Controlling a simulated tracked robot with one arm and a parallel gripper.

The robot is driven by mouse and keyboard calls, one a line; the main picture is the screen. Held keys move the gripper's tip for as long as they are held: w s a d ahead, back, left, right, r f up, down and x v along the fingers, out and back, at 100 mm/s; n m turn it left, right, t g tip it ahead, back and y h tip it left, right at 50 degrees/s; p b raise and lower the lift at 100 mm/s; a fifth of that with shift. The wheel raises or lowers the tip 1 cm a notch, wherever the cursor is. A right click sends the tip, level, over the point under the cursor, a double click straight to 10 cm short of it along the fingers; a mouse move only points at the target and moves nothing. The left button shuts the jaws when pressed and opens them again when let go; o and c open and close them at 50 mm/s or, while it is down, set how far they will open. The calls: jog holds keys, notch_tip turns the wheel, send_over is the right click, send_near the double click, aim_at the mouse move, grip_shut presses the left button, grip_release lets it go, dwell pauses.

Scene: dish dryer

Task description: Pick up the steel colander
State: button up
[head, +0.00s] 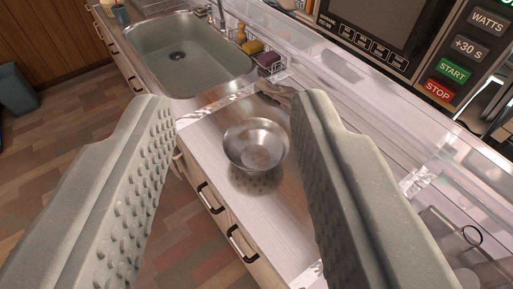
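The steel colander (256,146) is a small shiny metal bowl on the light countertop, seen between my two fingers. Its opening faces up toward me, and a dotted shadow shows just below it on the counter. My gripper (232,115) is open and empty, with its studded finger pads spread wide on either side of the colander in the picture. The fingers look nearer to the camera than the colander, and no contact shows.
A sink (188,55) lies at the back left, with sponges in a wire rack (262,50) beside it. A microwave (400,40) stands at the upper right. Drawers with dark handles (211,198) run below the counter's left edge. A bin (16,88) stands on the floor at far left.

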aim_at(228, 155)
jog(key=w+f+n+p, duration=0.1)
jog(key=w+f+n, duration=0.2)
jog(key=w+f, duration=1.55)
notch_tip(228, 155, down, 24)
jog(key=w+a+n+g+y+p, duration=0.1)
jog(key=w+a+n+y, duration=0.15)
jog(key=n, duration=0.25)
jog(key=shift+h, duration=0.35)
jog(key=b+x, duration=0.1)
jog(key=x, duration=0.7)
jog(key=shift+w+a+f, duration=0.15)
jog(key=shift+a+f, duration=0.05)
jog(key=shift+f, duration=0.05)
jog(key=shift+w+a+f+b, duration=0.1)
jog(key=shift+w+f+b, duration=0.15)
jog(key=shift+w+f, duration=0.3)
jog(key=shift+w+d+f+b, duration=0.1)
jog(key=shift+w+f+b, duration=0.15)
jog(key=shift+w, duration=0.5)
jog(key=shift+w+a+f+b, duration=0.1)
jog(key=shift+w+f+b, duration=0.1)
jog(key=shift+w+f, duration=0.35)
jog(key=shift+w, duration=0.35)
grip_shut()
